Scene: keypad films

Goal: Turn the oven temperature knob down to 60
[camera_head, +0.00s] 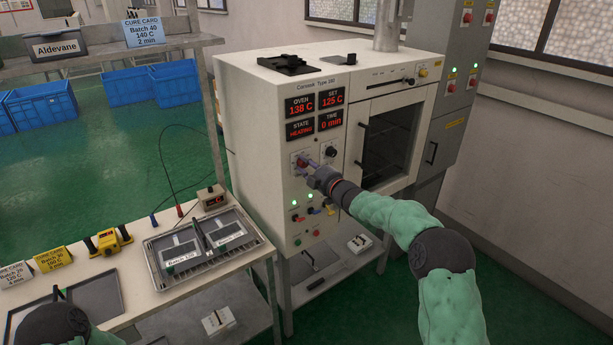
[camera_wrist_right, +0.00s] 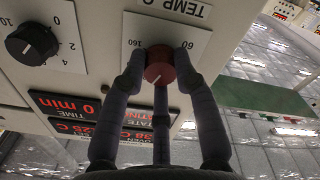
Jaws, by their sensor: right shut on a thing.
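The oven (camera_head: 270,130) is a cream cabinet with red displays reading OVEN 138 C, SET 125 C, STATE HEATING and TIME 0 min. The red temperature knob (camera_wrist_right: 160,66) sits on a white scale plate in the right wrist view, with 160 printed on its left and 60 on its right. Its pale pointer line slants to the lower left in that view. My right gripper (camera_head: 309,165) is shut on the knob, with its fingers (camera_wrist_right: 160,75) around it. My left arm shows at the bottom left of the head view; its finger state is unclear.
A black timer knob (camera_wrist_right: 32,44) is beside the temperature knob. Small switches and lit lamps (camera_head: 309,196) sit below my right gripper. The oven door (camera_head: 390,140) is shut. A table with a metal tray (camera_head: 157,265) stands at the left. A card (camera_head: 144,31) reads Batch 40, 140 C.

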